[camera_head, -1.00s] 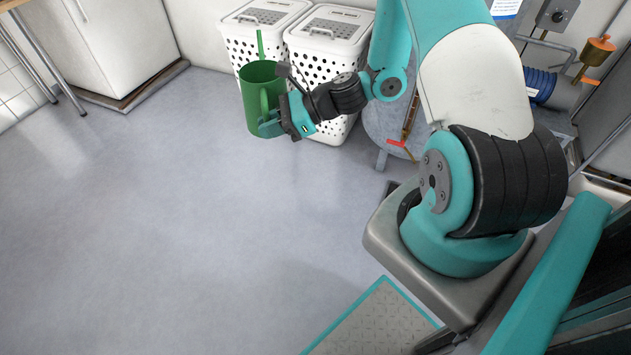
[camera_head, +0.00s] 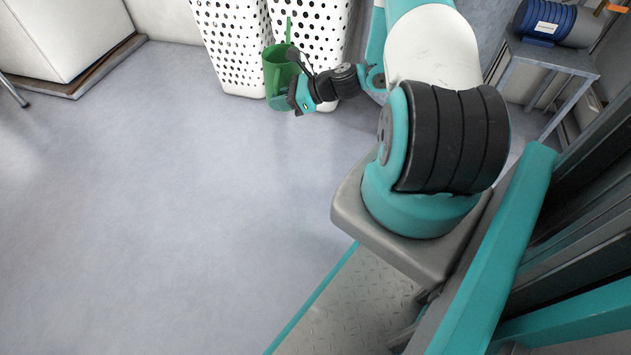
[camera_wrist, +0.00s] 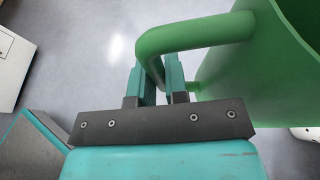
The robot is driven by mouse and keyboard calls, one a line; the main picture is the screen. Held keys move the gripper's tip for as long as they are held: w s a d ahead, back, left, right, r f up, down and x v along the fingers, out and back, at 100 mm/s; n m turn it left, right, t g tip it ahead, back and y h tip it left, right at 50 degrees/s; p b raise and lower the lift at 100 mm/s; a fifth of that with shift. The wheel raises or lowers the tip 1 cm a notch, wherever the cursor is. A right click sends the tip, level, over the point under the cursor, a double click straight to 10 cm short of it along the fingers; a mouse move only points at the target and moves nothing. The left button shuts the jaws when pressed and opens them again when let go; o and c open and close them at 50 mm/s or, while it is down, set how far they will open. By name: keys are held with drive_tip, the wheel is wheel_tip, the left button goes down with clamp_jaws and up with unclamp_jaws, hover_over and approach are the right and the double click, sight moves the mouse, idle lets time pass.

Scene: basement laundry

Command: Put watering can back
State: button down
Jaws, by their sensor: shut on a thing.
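The green watering can (camera_head: 277,68) is held off the floor in front of the white perforated baskets in the head view. Its spout points up. My gripper (camera_head: 286,99) is at the can's lower right side in that view. In the wrist view the can (camera_wrist: 262,75) fills the upper right, and its thick handle passes between the fingers of my gripper (camera_wrist: 160,80). The fingers are shut on the handle. The can's base is partly hidden by my gripper in the head view.
Two white perforated baskets (camera_head: 232,45) stand against the wall behind the can. A white cabinet (camera_head: 68,35) stands at the upper left. A blue cylinder (camera_head: 556,24) rests on a grey stand (camera_head: 560,62) at the upper right. The floor (camera_head: 170,200) at left and centre is clear.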

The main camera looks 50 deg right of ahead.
drive_tip(key=s+d+f+m+t+h+b, duration=0.1)
drive_tip(key=d+f+h+b, duration=0.1)
drive_tip(key=d+f+b, duration=0.5)
drive_tip(key=s+d+f+m+t+h+b, duration=0.1)
drive_tip(key=d+f+m+b, duration=0.15)
drive_tip(key=f, duration=0.85)
drive_tip(key=shift+n, duration=0.35)
drive_tip(key=shift+s+a+f+b, duration=0.1)
drive_tip(key=shift+f+b, duration=3.2)
drive_tip(key=shift+f, duration=1.75)
drive_tip(key=shift+a+f+b, duration=0.1)
drive_tip(key=shift+f+b, duration=3.15)
drive_tip(key=shift+f, duration=1.75)
drive_tip(key=c, duration=1.1)
unclamp_jaws()
drive_tip(key=shift+c, duration=0.2)
drive_tip(key=shift+r, duration=0.1)
